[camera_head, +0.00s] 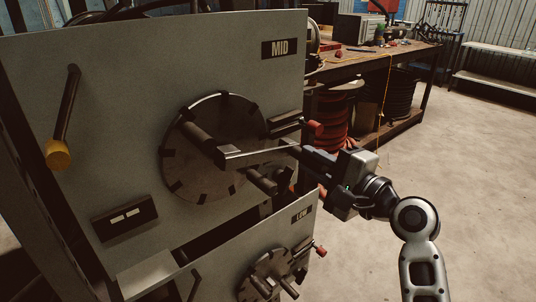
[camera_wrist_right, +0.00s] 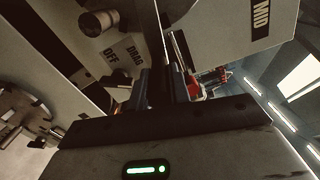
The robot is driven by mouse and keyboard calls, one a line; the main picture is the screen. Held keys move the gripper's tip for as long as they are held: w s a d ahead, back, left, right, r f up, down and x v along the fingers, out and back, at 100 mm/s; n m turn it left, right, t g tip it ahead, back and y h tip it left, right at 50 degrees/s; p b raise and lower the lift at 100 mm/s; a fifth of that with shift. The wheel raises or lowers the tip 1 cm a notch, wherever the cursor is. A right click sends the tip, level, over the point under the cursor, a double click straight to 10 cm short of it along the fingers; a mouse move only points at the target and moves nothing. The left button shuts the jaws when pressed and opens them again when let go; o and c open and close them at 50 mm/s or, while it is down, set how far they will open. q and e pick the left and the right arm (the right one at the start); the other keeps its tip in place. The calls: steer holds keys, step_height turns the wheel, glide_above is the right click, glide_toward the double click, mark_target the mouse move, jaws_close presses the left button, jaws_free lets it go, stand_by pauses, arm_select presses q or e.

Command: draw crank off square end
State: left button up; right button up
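The crank (camera_head: 258,155) is a pale metal bar in front of the round dark-tabbed plate (camera_head: 220,185) on the MID panel. My right gripper (camera_head: 304,153) is at the crank's right end. In the right wrist view its two dark fingers (camera_wrist_right: 167,88) stand close together around a narrow dark part, with the bar running up between them. They look shut on the crank. My left gripper is out of view.
A lever with a yellow knob (camera_head: 59,154) hangs on the left of the panel. Below is the LOW panel (camera_head: 222,262) with a smaller plate and pegs. Red-tipped parts (camera_head: 315,128) stick out near my gripper. A cluttered workbench (camera_head: 385,57) stands behind; the floor at right is clear.

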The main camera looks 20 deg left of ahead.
jaws_close()
steer(key=shift+c, duration=0.4)
jaws_free()
steer(key=shift+r, duration=0.1)
jaws_close()
steer(key=shift+r, duration=0.15)
steer(key=shift+r+n, duration=0.2)
steer(key=shift+n, duration=0.2)
steer(key=shift+r, duration=0.1)
